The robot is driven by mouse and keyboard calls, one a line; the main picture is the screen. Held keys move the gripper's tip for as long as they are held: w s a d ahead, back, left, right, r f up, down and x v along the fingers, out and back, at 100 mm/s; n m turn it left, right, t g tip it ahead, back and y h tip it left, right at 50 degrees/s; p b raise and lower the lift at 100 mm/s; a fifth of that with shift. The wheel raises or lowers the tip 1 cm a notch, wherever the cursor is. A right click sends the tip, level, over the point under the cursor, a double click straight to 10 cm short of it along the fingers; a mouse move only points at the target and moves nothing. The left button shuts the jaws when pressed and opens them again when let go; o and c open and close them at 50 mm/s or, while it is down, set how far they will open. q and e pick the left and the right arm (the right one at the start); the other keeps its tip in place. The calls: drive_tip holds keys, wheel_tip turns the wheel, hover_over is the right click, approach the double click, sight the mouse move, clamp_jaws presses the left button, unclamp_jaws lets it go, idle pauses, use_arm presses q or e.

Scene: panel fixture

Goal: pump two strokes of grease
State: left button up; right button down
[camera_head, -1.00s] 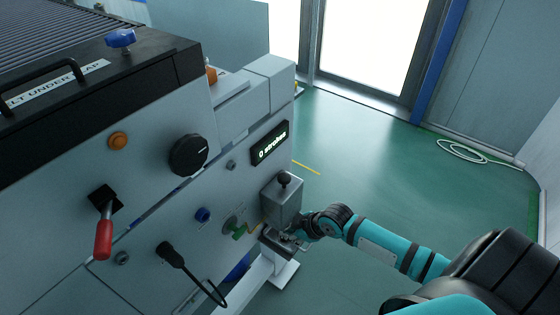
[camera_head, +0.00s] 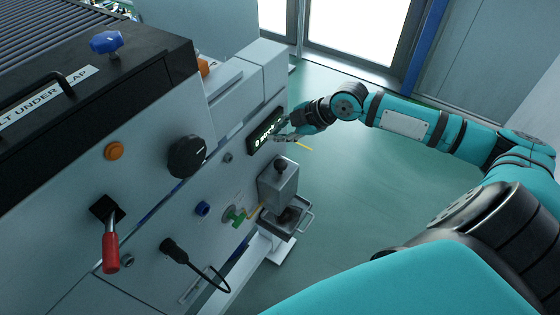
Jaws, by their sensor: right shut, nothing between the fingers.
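The grease pump is a grey box (camera_head: 277,190) on the panel's right end, with a black knob (camera_head: 281,164) on top. Below it is a small metal tray (camera_head: 303,222) with a wire handle and a dark piece in it. A black display (camera_head: 256,143) above the pump shows "0" and text partly covered by my gripper. My right gripper (camera_head: 284,136) is shut and empty. It is above the pump knob, apart from it, and overlaps the display's right part in the picture. My left gripper is out of view.
The panel carries a black dial (camera_head: 186,157), a red-handled lever (camera_head: 110,250), an orange button (camera_head: 114,151), a blue knob (camera_head: 202,208), a green part (camera_head: 235,215) and a black plug (camera_head: 172,248) with a cable. The green floor (camera_head: 350,210) right of the pump is open.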

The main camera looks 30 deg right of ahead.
drive_tip(key=shift+f, duration=0.1)
drive_tip(key=b, duration=0.7)
hover_over(276, 164)
drive_tip(key=f, duration=0.4)
drive_tip(key=s+f, duration=0.1)
drive_tip(key=f, duration=0.1)
drive_tip(key=shift+d+f, duration=0.35)
drive_tip(key=shift+w+f+b, duration=0.1)
drive_tip(key=shift+f+b, duration=0.2)
drive_tip(key=shift+f, duration=0.6)
drive_tip(key=shift+f, duration=0.2)
drive_tip(key=shift+f, duration=0.3)
drive_tip(key=shift+f+b, duration=0.65)
drive_tip(key=shift+f, duration=0.7)
idle(0.7)
drive_tip(key=shift+r, duration=0.15)
drive_tip(key=shift+r+p, duration=1.6)
drive_tip(key=shift+p, duration=0.1)
